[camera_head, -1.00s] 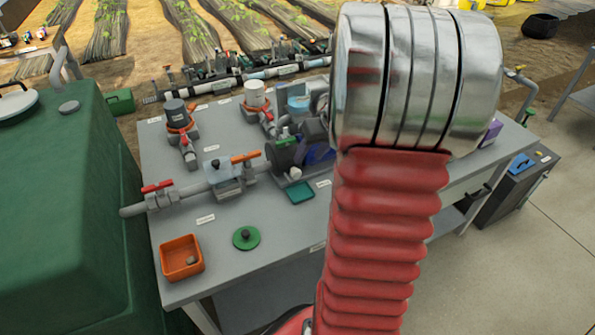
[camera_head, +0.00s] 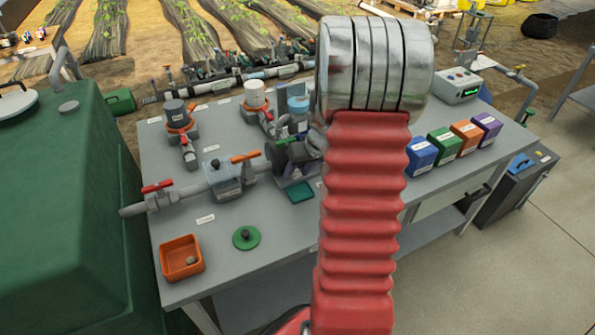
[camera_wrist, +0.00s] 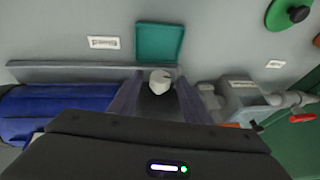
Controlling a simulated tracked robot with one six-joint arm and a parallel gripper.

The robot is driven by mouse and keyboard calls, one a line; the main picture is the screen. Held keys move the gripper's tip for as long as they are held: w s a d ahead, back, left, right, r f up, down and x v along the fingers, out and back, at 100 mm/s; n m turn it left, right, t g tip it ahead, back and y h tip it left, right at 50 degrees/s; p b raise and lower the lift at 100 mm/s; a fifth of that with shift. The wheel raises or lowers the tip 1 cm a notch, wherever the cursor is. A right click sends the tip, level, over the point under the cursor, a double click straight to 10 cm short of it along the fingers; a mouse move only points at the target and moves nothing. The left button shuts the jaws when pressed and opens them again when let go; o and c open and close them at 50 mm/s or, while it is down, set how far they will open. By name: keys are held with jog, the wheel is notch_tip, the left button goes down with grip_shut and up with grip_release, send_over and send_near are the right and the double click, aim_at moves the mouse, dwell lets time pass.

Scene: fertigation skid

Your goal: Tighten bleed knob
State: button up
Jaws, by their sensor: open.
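A small pale knob (camera_wrist: 160,80), which looks like the bleed knob, shows in the wrist view on the pump's near side. My gripper (camera_wrist: 156,84) is open, with its two dark fingers on either side of the knob; I cannot tell whether they touch it.
A blue motor body (camera_wrist: 45,112) is left of my fingers, and a grey valve with a red handle (camera_wrist: 280,100) is right. An orange bin (camera_head: 166,262) and a green disc (camera_head: 246,243) sit on the bench front. Coloured boxes (camera_head: 445,144) stand at the bench's right.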

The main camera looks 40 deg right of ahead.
jog(key=shift+c, duration=0.6)
jog(key=c, duration=0.9)
